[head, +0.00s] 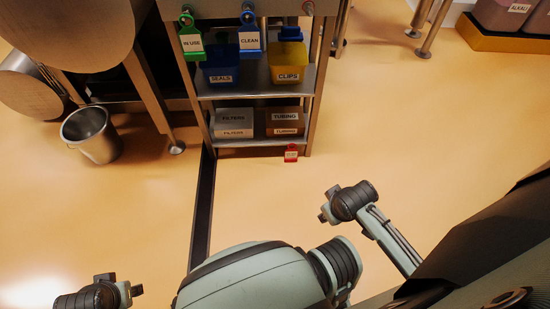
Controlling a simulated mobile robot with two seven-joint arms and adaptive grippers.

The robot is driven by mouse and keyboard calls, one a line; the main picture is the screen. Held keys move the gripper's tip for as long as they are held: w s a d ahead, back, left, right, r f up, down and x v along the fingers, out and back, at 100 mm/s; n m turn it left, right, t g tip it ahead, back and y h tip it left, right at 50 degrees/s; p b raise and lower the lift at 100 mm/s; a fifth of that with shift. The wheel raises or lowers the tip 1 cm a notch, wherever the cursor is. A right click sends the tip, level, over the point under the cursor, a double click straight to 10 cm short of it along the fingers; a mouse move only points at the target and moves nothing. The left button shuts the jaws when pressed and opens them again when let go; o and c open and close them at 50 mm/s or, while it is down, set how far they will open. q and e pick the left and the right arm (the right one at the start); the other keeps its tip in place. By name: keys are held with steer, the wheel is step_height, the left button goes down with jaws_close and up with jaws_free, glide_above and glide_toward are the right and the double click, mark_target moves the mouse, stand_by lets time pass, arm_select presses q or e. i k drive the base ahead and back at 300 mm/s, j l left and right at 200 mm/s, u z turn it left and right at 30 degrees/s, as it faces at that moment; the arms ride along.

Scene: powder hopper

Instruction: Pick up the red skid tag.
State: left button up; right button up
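The red skid tag (291,153) is a small red piece with a pale label. It is at the foot of the metal shelf rack, by its lower front edge near the right leg, and seems to be on the floor. The end of my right arm (327,209) is below and to the right of it in the head view, well apart from it. The end of my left arm (128,292) is at the bottom left, far from the tag. The fingers of both grippers are too small or turned away to show whether they are open.
The shelf rack (256,143) holds blue and yellow bins and boxes marked FILTERS and TUBING. Green and blue tags (250,40) hang at its top. A metal bucket (91,135) stands left. A dark floor strip (203,205) runs forward. The floor right of the rack is clear.

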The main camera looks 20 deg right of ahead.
mark_target(291, 154)
steer(key=l+u, duration=0.1)
steer(key=u, duration=0.3)
steer(key=l+u, duration=0.1)
steer(key=u, duration=0.3)
steer(key=l+u, duration=0.1)
steer(key=u, duration=0.25)
steer(key=k+l, duration=0.1)
steer(key=l, duration=1.05)
steer(key=k+l, duration=0.15)
steer(key=l, duration=1)
steer(key=k, duration=0.05)
